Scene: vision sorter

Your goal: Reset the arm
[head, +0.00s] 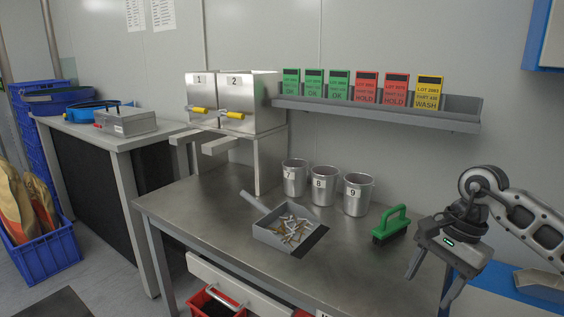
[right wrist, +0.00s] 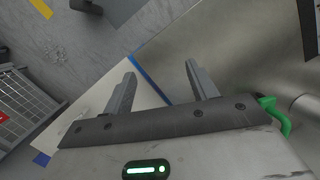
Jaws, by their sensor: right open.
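My right gripper (head: 431,287) hangs at the right end of the metal table in the head view, fingers pointing down. Its two fingers are apart with nothing between them, as the right wrist view (right wrist: 163,82) also shows. It is to the right of a green-handled brush (head: 391,224) and not touching it in the head view. Part of the green handle (right wrist: 276,116) shows at the right of the right wrist view. My left gripper is not in either view.
The metal table (head: 200,215) holds a grey tray (head: 275,238) of small parts and three numbered cups (head: 324,186). A shelf (head: 380,112) with coloured lot cards is on the wall behind. Two numbered dispensers (head: 232,95) stand at back left. The table's front left is clear.

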